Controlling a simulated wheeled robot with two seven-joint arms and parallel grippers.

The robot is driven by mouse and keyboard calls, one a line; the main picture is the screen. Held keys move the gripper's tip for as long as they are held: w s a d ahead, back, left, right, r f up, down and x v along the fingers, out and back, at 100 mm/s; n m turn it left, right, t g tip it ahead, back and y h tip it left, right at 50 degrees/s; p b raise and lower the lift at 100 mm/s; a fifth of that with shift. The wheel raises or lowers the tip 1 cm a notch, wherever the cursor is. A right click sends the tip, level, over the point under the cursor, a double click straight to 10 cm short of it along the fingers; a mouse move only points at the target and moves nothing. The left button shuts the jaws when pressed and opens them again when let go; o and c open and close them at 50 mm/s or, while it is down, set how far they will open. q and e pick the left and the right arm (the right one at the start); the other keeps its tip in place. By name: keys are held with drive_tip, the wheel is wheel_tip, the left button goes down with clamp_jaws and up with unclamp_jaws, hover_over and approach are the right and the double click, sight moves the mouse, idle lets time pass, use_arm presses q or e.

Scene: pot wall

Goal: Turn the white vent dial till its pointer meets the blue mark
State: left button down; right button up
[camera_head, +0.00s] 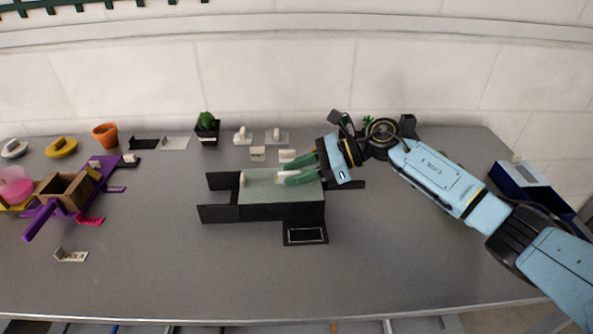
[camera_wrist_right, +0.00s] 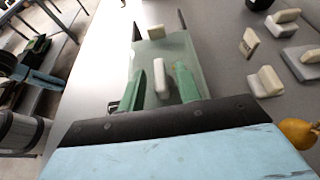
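A small white bar (camera_head: 288,175) stands on the pale green panel (camera_head: 262,190) of a black-walled box at the middle of the table. It also shows in the right wrist view (camera_wrist_right: 161,78); I cannot tell for sure whether it is the vent dial. My right gripper (camera_head: 281,171) reaches over the panel from the right. Its two green fingers (camera_wrist_right: 161,70) stand either side of the bar, with a visible gap at each side, so it is open. No blue mark can be made out. My left gripper is not in view.
Whitish blocks on plates (camera_head: 243,137) stand behind the box, with a potted plant (camera_head: 206,125). At the left are a purple frame (camera_head: 58,200), an orange pot (camera_head: 105,136) and a yellow piece (camera_head: 61,147). A dark blue bin (camera_head: 530,185) is at the right. The front table is mostly clear.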

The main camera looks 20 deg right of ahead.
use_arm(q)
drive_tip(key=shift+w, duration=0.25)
use_arm(e)
clamp_jaws()
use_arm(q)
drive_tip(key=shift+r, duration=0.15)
